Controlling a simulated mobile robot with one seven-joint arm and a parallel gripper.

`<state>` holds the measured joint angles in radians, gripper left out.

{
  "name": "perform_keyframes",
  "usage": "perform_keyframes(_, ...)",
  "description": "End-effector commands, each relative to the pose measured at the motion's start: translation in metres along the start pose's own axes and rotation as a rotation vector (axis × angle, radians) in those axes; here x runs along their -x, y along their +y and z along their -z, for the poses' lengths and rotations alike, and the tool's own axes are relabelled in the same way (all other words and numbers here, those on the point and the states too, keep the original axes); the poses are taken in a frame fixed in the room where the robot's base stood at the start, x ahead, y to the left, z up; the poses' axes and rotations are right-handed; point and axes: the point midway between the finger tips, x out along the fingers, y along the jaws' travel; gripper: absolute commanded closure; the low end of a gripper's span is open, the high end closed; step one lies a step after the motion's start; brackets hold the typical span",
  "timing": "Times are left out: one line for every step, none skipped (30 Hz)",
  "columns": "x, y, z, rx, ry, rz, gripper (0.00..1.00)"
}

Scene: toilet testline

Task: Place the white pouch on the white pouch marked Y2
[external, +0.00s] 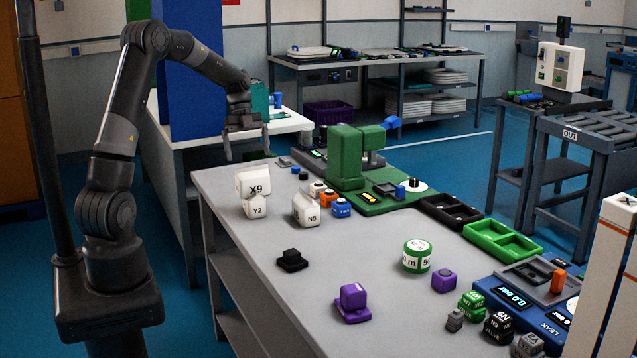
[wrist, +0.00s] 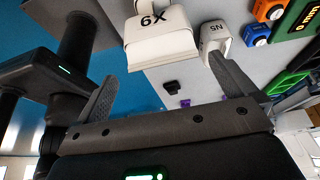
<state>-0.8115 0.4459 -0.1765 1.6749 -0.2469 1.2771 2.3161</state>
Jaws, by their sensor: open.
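The white pouch marked X9 (external: 254,182) rests on top of the white pouch marked Y2 (external: 256,207), near the table's left edge in the external view. The X9 pouch looks slightly tilted. My gripper (external: 246,146) is open and empty, above and behind the stacked pouches with its fingers pointing down. In the wrist view the X9 pouch (wrist: 162,43) appears upside down, ahead of and apart from the spread fingers. The Y2 label is not readable there.
A white pouch marked N5 (external: 306,210) stands to the right, beside small orange and blue blocks. A black knobbed block (external: 292,261) and a purple one (external: 352,303) lie nearer the front. A green machine (external: 347,160) stands behind. The table's front left is mostly clear.

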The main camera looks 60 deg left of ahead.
Motion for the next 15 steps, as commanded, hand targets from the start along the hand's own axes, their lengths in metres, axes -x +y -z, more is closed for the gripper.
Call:
perform_keyframes(0.006, 0.0, -0.001, 0.0, -0.002, 0.002, 0.0)
perform_keyframes(0.008, 0.0, 0.0, 0.0, -0.001, 0.001, 0.0)
perform_keyframes(0.011, 0.0, 0.0, 0.0, 0.0, 0.0, 0.0)
perform_keyframes(0.012, 0.0, 0.0, 0.0, 0.0, 0.0, 0.0)
perform_keyframes(0.013, 0.0, 0.0, 0.0, -0.001, 0.0, 0.0)
perform_keyframes(0.014, 0.0, 0.0, 0.0, -0.001, 0.0, 0.0)
perform_keyframes(0.015, 0.0, 0.0, 0.0, -0.001, 0.0, 0.0)
perform_keyframes(0.015, 0.0, 0.0, 0.0, -0.001, 0.0, 0.0)
perform_keyframes(0.015, 0.0, 0.0, 0.0, -0.001, 0.0, 0.0)
perform_keyframes(0.015, 0.0, 0.0, 0.001, -0.001, 0.0, 0.0)
perform_keyframes(0.015, 0.0, 0.002, 0.003, -0.003, 0.0, 0.0)
perform_keyframes(0.016, 0.0, 0.005, 0.01, -0.008, -0.001, 0.0)
perform_keyframes(0.017, 0.001, 0.009, 0.02, -0.015, 0.0, 0.0)
perform_keyframes(0.019, 0.001, 0.015, 0.033, -0.024, 0.0, 0.0)
perform_keyframes(0.021, 0.001, 0.025, 0.059, -0.04, 0.001, 0.0)
